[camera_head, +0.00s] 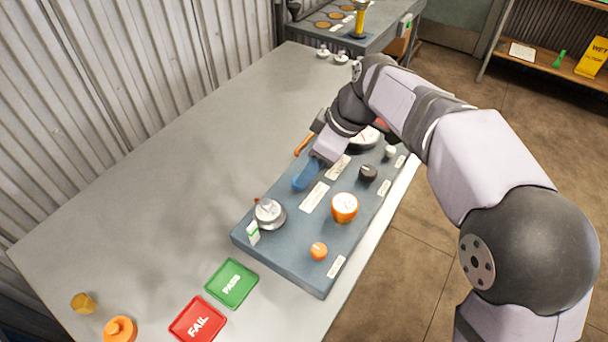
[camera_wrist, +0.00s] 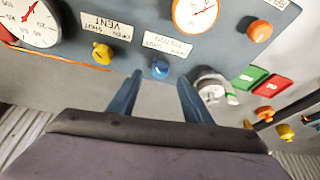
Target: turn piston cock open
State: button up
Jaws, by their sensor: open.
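The piston cock is a small blue knob (camera_wrist: 159,68) on the grey panel (camera_wrist: 235,50), beside a white label (camera_wrist: 167,44) in the wrist view. My gripper (camera_wrist: 160,77) is open, its two blue fingers on either side of the knob's line. The knob shows between and just past the fingertips. I cannot tell whether they touch it. The way the cock points is not clear.
A yellow knob (camera_wrist: 102,52) and the vent label (camera_wrist: 107,25) are close by. The panel also bears an orange-rimmed gauge (camera_head: 344,207), a silver fitting (camera_head: 268,213), a black knob (camera_head: 368,172) and an orange knob (camera_head: 319,251). Green (camera_head: 232,283) and red (camera_head: 198,320) trays lie in front.

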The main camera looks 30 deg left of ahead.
jog(key=shift+p+x, duration=0.3)
jog(key=shift+x, duration=2.15)
jog(key=c, duration=1.1)
jog(key=shift+o, duration=0.2)
